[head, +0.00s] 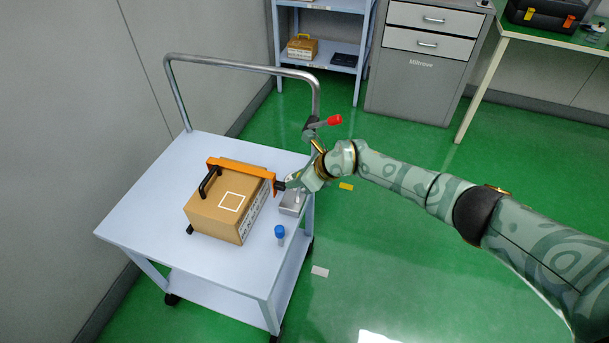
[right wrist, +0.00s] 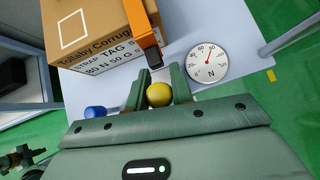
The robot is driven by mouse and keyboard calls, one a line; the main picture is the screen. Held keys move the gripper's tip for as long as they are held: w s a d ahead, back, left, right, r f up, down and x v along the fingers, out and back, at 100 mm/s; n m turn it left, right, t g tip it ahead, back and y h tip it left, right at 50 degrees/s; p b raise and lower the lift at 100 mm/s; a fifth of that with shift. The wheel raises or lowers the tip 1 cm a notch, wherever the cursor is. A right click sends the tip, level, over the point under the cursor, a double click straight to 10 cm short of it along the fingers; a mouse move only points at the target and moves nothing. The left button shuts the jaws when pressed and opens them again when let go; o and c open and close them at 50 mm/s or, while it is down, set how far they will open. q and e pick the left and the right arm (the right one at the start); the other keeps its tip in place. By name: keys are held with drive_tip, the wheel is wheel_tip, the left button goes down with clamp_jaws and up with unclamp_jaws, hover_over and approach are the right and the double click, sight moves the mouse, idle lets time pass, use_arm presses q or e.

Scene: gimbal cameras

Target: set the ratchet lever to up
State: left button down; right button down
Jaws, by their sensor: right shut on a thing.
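An orange strap arm (head: 236,168) runs over a cardboard box (head: 208,218) on a trolley; its dark end shows in the right wrist view (right wrist: 154,56). My right gripper (head: 291,185) is at the box's right side, beside a small grey metal block (head: 292,203). In the right wrist view its fingers are shut on a round yellow knob (right wrist: 159,95), which seems to be the ratchet lever's end. The lever's shaft is hidden, so I cannot tell its angle. A round white dial (right wrist: 208,63) marked N sits beside the knob. My left gripper is not in view.
The pale trolley top (head: 150,195) has free room left of the box. A red-ended handle (head: 334,120) shows by the trolley's rail (head: 240,68). Shelves and a drawer cabinet (head: 420,75) stand behind.

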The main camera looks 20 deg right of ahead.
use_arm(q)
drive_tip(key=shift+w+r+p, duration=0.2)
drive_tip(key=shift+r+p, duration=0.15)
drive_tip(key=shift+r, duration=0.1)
use_arm(e)
drive_tip(key=shift+w+a+r+g+h, duration=0.1)
drive_tip(key=shift+w+a+g+h, duration=0.3)
drive_tip(key=shift+a+h, duration=0.2)
drive_tip(key=c, duration=1.2)
unclamp_jaws()
drive_tip(key=shift+a, duration=0.15)
use_arm(q)
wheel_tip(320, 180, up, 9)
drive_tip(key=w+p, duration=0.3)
drive_tip(key=p, duration=0.6)
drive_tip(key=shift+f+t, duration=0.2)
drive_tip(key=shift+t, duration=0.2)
use_arm(e)
drive_tip(key=v, duration=1.6)
